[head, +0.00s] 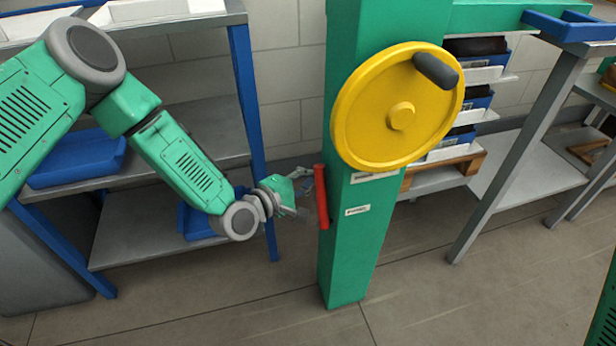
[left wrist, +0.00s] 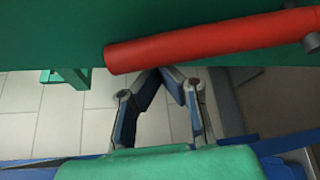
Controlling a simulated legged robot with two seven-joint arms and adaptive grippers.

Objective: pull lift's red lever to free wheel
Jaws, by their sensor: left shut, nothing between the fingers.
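The lift is a green column (head: 345,260) in the middle of the head view. A yellow wheel (head: 365,115) with a dark grey handle (head: 436,71) is mounted on its upper part. The red lever (head: 321,197) is a bar on the column's left side, close to upright in the head view. In the left wrist view the red lever (left wrist: 215,38) crosses the top, in front of the green column. My left gripper (head: 306,194) is just left of the lever. In the left wrist view its fingertips (left wrist: 160,72) come together at the lever's lower edge, empty; contact is unclear. My right gripper is not in view.
A grey shelf with blue posts (head: 245,90) stands left behind my left arm, holding blue bins (head: 78,160). Right of the column are stacked bins (head: 470,95) and a grey bench (head: 530,175). The floor in front (head: 220,300) is clear.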

